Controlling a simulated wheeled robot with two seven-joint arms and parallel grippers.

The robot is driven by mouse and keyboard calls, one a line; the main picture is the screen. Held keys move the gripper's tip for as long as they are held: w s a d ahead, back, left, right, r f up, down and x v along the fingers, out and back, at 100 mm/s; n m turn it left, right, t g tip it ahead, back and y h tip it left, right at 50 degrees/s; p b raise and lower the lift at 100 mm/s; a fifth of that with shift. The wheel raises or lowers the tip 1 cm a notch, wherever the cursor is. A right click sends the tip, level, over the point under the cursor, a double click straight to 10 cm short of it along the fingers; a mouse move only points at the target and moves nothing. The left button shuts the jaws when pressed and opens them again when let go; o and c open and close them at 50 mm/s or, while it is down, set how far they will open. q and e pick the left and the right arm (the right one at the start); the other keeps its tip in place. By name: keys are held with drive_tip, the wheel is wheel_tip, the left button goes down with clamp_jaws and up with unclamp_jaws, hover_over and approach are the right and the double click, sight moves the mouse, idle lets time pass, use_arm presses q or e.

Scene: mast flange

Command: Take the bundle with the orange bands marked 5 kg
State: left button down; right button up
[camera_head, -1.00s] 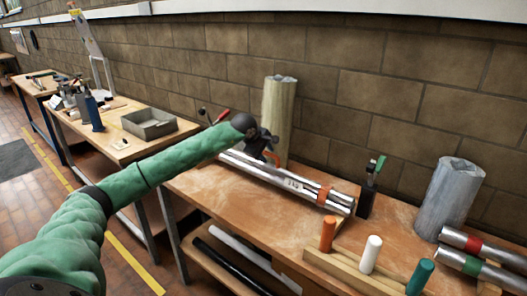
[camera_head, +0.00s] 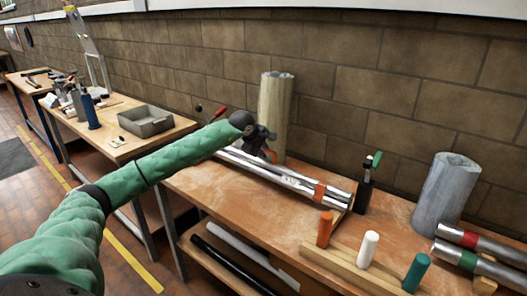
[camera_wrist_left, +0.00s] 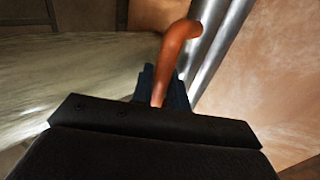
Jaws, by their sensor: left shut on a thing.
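The bundle of silver tubes with orange bands (camera_head: 299,182) lies on the wooden bench below the wall. An orange band shows near its right end, and a small marking on the tubes is too small to read now. My left gripper (camera_head: 266,150) is at the bundle's left part, shut on the bundle. In the left wrist view an orange band (camera_wrist_left: 178,48) passes between the dark fingers, with the silver tubes (camera_wrist_left: 218,45) beside it. The fingertips are partly hidden. My right gripper does not show.
A tall pale roll (camera_head: 276,112) stands close behind the bundle. A dark holder with a green-handled tool (camera_head: 368,180) stands near its right end. A wooden block with orange, white and green pegs (camera_head: 345,268) is in front. Red- and green-banded tubes (camera_head: 478,247) and a grey roll (camera_head: 447,190) are at right.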

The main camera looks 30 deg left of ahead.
use_arm(q)
drive_tip(key=shift+r+p, duration=0.75)
drive_tip(key=shift+r, duration=2.8)
